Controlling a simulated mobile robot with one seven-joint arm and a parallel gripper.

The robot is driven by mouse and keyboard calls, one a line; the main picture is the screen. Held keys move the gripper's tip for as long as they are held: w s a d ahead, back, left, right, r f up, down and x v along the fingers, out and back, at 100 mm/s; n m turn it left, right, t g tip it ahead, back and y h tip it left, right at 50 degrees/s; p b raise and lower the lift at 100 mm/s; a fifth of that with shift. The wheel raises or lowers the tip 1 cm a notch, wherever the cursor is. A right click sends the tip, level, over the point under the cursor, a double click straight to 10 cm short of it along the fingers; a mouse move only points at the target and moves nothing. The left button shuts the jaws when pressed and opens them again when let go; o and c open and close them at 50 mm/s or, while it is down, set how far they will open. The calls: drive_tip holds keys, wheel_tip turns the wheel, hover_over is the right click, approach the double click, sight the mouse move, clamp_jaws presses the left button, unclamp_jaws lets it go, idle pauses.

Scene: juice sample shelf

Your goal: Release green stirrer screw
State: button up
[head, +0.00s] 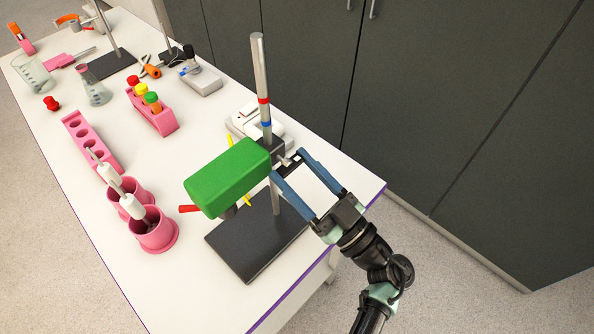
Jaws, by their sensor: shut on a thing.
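The green stirrer (228,178) is fixed to an upright metal rod (262,75) with a red and a blue band, above a dark base plate (250,245). A dark clamp block (277,146) joins it to the rod. A small grey screw (285,161) sticks out of the clamp toward my gripper. My gripper (287,166) reaches in from the lower right, its two blue fingers on either side of the screw. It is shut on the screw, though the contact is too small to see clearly.
Pink holders (156,232) with white-handled tools stand left of the stirrer. A pink rack (158,118) holds tubes with coloured caps. A white device (246,118) sits behind the rod. Dark cabinets (455,90) line the right side. The table's front left is clear.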

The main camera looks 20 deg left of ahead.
drive_tip(key=n+g+b, duration=0.1)
drive_tip(key=n+b, duration=0.1)
drive_tip(key=n, duration=0.1)
drive_tip(key=n+g+b, duration=0.1)
drive_tip(key=n+b, duration=0.1)
drive_tip(key=shift+w+f+g+y, duration=0.1)
drive_tip(key=shift+f+g+y, duration=0.15)
drive_tip(key=shift+g+y, duration=0.05)
drive_tip(key=n+g+b, duration=0.1)
drive_tip(key=n+b, duration=0.2)
drive_tip(key=n+g+b, duration=0.2)
drive_tip(key=n+b, duration=0.1)
drive_tip(key=n, duration=0.1)
drive_tip(key=shift+w+d+r+n+g+h, duration=0.1)
drive_tip(key=shift+n+g+h, duration=0.2)
drive_tip(key=shift+h, duration=0.1)
drive_tip(key=n+g+h+b, duration=0.1)
drive_tip(key=n+b, duration=0.3)
drive_tip(key=n, duration=0.1)
drive_tip(key=shift+r+b, duration=0.1)
drive_tip(key=shift+b, duration=0.25)
drive_tip(key=n+b, duration=0.1)
drive_tip(key=n+h+b, duration=0.1)
drive_tip(key=n+g+h+b, duration=0.1)
drive_tip(key=n, duration=0.1)
drive_tip(key=shift+r+b, duration=0.3)
drive_tip(key=shift+b, duration=0.05)
drive_tip(key=shift+r+n, duration=0.1)
drive_tip(key=shift+n, duration=0.2)
drive_tip(key=o, duration=1.4)
